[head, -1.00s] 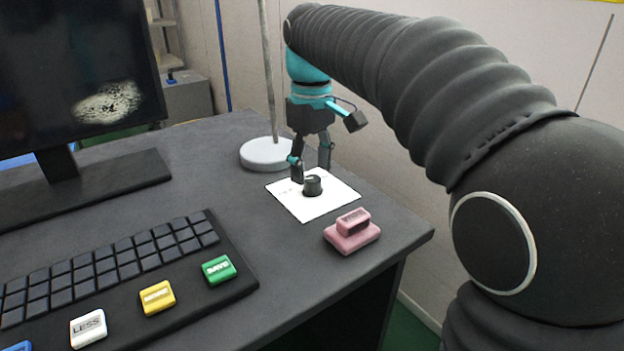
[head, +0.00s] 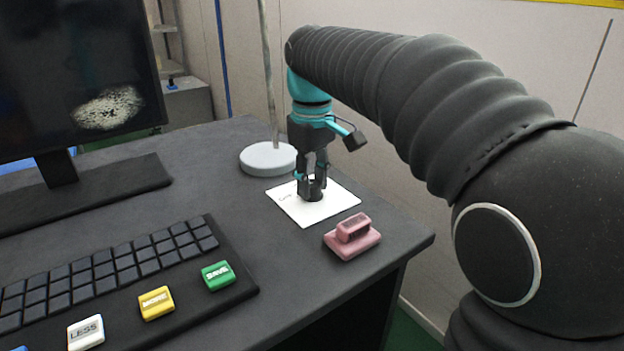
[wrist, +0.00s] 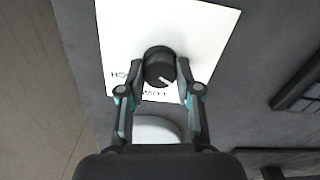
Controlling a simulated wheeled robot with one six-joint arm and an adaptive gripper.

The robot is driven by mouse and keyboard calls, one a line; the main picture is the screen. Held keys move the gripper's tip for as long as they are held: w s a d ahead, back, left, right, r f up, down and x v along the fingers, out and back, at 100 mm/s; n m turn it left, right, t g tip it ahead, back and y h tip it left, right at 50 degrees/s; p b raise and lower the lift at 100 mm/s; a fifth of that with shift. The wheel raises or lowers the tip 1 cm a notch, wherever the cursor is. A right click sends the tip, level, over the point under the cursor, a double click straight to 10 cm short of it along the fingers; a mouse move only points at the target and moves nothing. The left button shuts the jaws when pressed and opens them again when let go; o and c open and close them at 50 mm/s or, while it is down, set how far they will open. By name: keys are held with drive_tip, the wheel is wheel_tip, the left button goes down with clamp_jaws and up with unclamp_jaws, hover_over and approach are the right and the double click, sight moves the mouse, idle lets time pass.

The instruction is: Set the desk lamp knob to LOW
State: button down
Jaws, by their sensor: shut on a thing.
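The dark round knob (wrist: 158,62) sits on a white card (wrist: 210,30) on the desk. In the wrist view its pale pointer mark aims down and to the right. Upside-down lettering, seemingly LOW, shows just below the knob, and partly hidden lettering ending in GH is at its left. In the head view the knob (head: 313,197) is mostly hidden behind the fingers, over the card (head: 310,216). My gripper (head: 312,190) points down and is shut on the knob, with one finger on each side; the gripper also shows in the wrist view (wrist: 158,88).
The round pale lamp base (head: 266,160) with its pole stands just behind the card. A pink block-shaped object (head: 352,238) lies in front of the card near the desk edge. A keyboard (head: 110,265) with coloured keys and a monitor (head: 80,75) are at left.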

drive_tip(key=shift+r, duration=0.1)
drive_tip(key=shift+m+p, duration=0.9)
drive_tip(key=shift+m, duration=0.2)
drive_tip(key=m+p, duration=0.2)
drive_tip(key=m, duration=0.1)
drive_tip(key=shift+m, duration=0.3)
drive_tip(key=m+p, duration=0.1)
drive_tip(key=m, duration=0.4)
drive_tip(key=shift+d+m, duration=0.1)
drive_tip(key=shift+m, duration=0.3)
drive_tip(key=c, duration=0.8)
unclamp_jaws()
